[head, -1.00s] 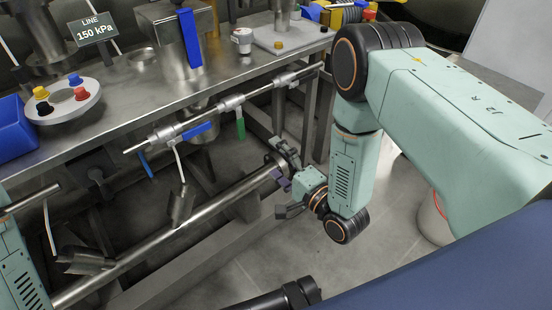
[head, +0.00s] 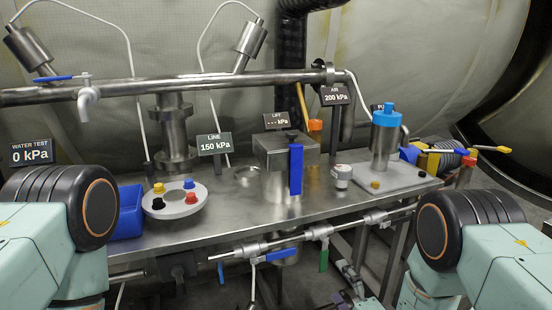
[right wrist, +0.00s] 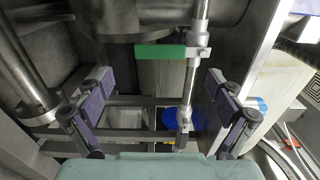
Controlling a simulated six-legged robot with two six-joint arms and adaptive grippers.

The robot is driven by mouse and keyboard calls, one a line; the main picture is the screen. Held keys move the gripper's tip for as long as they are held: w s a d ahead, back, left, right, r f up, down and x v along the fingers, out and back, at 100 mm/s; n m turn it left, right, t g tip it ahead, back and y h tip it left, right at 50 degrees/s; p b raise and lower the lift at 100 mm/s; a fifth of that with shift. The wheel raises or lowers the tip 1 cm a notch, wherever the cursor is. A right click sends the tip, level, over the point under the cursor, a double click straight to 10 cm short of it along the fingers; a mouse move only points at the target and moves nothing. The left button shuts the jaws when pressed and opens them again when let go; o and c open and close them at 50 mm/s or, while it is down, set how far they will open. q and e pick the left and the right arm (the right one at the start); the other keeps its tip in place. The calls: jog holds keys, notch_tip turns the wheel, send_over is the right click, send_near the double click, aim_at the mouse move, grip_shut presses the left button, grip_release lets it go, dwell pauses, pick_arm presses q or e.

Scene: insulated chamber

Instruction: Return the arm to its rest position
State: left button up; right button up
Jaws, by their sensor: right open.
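My right arm comes in at the right of the head view, with its dark round joint and pale green links. Its gripper (head: 350,286) shows at the bottom edge, low in front of the bench and partly cut off. In the right wrist view the two purple-padded fingers of this gripper (right wrist: 159,116) are spread wide with nothing held between them. A green valve handle (right wrist: 160,52) on a metal pipe lies ahead of the fingers. My left arm shows at the left edge of the head view, but its gripper is out of the picture.
A metal bench (head: 240,212) spans the view, with a blue bin (head: 127,212), a round plate with colored knobs (head: 174,201) and a blue-topped cylinder (head: 387,140). A pipe with a blue handle (head: 281,254) and a green handle (head: 324,260) runs along its front.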

aim_at(327, 262)
jog(key=x, duration=0.5)
jog(key=shift+w, duration=0.25)
jog(key=shift+s, duration=0.15)
jog(key=v, duration=1.2)
jog(key=x, duration=1.2)
jog(key=shift+w+a, duration=0.1)
jog(key=shift+w, duration=0.15)
jog(key=shift+d+n, duration=0.35)
jog(key=shift+n, duration=0.15)
jog(key=d+r+n, duration=0.1)
jog(key=r+n, duration=0.1)
jog(key=n, duration=0.3)
jog(key=w+d+r+n+b, duration=0.1)
jog(key=d+r+n, duration=0.1)
jog(key=n, duration=0.4)
jog(key=d+r+n, duration=0.2)
jog(key=n, duration=0.4)
jog(key=shift+w+d+r, duration=0.1)
jog(key=shift+w+r, duration=0.15)
jog(key=shift+w, duration=0.15)
